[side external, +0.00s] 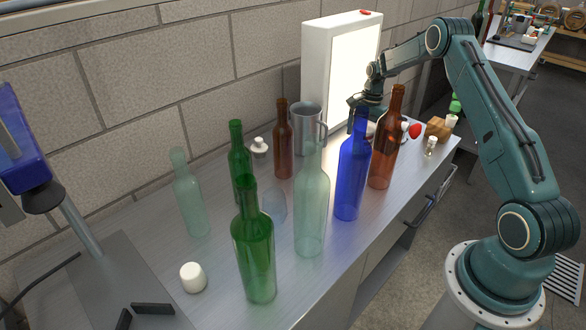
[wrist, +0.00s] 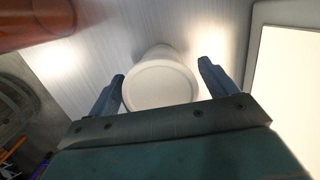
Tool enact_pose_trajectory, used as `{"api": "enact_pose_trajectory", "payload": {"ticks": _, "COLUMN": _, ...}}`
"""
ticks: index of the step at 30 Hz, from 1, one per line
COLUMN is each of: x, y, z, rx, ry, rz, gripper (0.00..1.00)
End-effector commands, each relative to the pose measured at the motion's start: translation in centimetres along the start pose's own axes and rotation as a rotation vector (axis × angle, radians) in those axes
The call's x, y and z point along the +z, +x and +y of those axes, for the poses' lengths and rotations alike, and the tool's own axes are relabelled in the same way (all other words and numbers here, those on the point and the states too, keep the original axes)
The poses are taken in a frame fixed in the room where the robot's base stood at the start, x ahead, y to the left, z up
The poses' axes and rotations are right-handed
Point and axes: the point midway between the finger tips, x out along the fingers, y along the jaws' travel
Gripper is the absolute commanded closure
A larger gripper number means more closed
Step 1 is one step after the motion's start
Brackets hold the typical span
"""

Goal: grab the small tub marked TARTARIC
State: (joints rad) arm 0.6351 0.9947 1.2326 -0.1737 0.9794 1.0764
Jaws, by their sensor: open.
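In the wrist view a small white round tub (wrist: 160,84) with a pale lid stands on the metal bench between my gripper's fingers (wrist: 161,72). The fingers are apart, one on each side of it, and I see no grip on it. Its lower edge is cut off by the gripper body. No TARTARIC marking is readable on it. In the side view my gripper (side external: 364,104) is low over the far part of the bench, beside the light box and partly behind the blue bottle (side external: 351,167). A whitish thing there is mostly hidden by bottles.
A brown bottle (side external: 386,142) stands close to my gripper, also at the wrist view's upper left (wrist: 35,22). The lit box (side external: 352,72) stands behind. A metal jug (side external: 305,128), several bottles and another white tub (side external: 193,277) share the bench (side external: 150,240).

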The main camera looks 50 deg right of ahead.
Motion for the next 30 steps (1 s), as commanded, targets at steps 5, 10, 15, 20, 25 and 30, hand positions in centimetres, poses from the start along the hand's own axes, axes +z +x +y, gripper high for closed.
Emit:
{"api": "enact_pose_trajectory", "payload": {"ticks": 5, "x": 0.0, "y": 0.0, "z": 0.0, "rx": 0.000, "ry": 0.000, "rz": 0.000, "gripper": 0.27}}
{"api": "enact_pose_trajectory", "payload": {"ticks": 10, "x": 0.0, "y": 0.0, "z": 0.0, "rx": 0.000, "ry": 0.000, "rz": 0.000, "gripper": 0.60}}
{"api": "enact_pose_trajectory", "payload": {"ticks": 15, "x": 0.0, "y": -0.1, "z": 0.0, "rx": -0.001, "ry": 0.000, "rz": 0.001, "gripper": 0.65}}
{"api": "enact_pose_trajectory", "payload": {"ticks": 20, "x": 0.0, "y": -0.3, "z": -0.1, "rx": -0.002, "ry": 0.000, "rz": 0.001, "gripper": 0.65}}
{"api": "enact_pose_trajectory", "payload": {"ticks": 25, "x": 0.1, "y": -1.3, "z": -0.1, "rx": -0.004, "ry": -0.001, "rz": 0.002, "gripper": 0.65}}
{"api": "enact_pose_trajectory", "payload": {"ticks": 30, "x": 0.3, "y": -3.4, "z": -0.1, "rx": -0.005, "ry": -0.002, "rz": 0.002, "gripper": 0.65}}
